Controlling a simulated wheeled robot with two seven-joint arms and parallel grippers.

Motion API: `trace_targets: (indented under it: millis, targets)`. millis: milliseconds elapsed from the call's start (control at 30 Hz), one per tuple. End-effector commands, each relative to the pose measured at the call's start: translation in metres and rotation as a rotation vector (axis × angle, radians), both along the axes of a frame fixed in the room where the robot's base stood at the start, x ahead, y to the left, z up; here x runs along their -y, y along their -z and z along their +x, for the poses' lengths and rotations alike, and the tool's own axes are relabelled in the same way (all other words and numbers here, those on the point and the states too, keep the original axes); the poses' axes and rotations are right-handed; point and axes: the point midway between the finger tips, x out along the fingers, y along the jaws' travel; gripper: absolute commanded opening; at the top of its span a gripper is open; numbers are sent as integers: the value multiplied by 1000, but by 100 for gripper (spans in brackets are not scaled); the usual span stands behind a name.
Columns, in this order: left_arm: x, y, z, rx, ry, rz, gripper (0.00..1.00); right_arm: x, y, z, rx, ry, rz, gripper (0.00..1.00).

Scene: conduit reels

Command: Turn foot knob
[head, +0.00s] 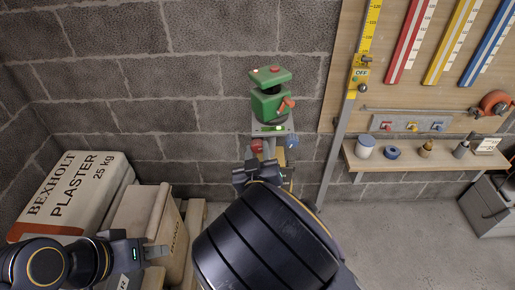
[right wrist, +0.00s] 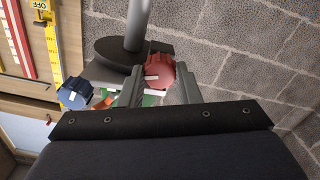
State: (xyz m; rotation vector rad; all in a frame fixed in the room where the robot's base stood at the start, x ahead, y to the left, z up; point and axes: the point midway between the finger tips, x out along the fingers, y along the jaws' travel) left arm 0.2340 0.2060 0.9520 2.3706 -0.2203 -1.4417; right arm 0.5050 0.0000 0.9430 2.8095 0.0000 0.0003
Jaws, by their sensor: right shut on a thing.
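A green device (head: 268,103) with an orange side knob (head: 287,104) stands on a pale plate (head: 260,130) near the block wall. Below the plate are a red foot knob (head: 257,145) and a blue foot knob (head: 292,142). In the right wrist view the red knob (right wrist: 158,72) sits between the fingers of my right gripper (right wrist: 160,85), which is shut on it; a white mark shows on the knob. The blue knob (right wrist: 74,95) is off to the left there. My left gripper (head: 156,251) is low at the left, away from the device; its jaw gap is unclear.
A shelf (head: 420,160) with small items and a wooden board with coloured rulers (head: 410,40) are at the right. A grey post (head: 340,140) stands right of the device.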

Motion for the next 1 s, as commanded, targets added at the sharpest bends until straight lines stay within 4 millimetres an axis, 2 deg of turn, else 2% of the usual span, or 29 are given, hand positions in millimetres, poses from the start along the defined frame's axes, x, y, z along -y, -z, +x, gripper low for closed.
trace_targets:
  millis: [200, 500, 1000]
  targets:
    - [0, -11, 0, 0, 0, 0, 36, 0, -1, 0, -1, -1, -173, 7]
    - [0, -18, 0, 0, 0, 0, 36, 0, 0, 0, -1, -1, -329, 7]
    - [0, -19, 0, 0, 0, 0, 36, 0, 1, 0, -2, 0, -385, 7]
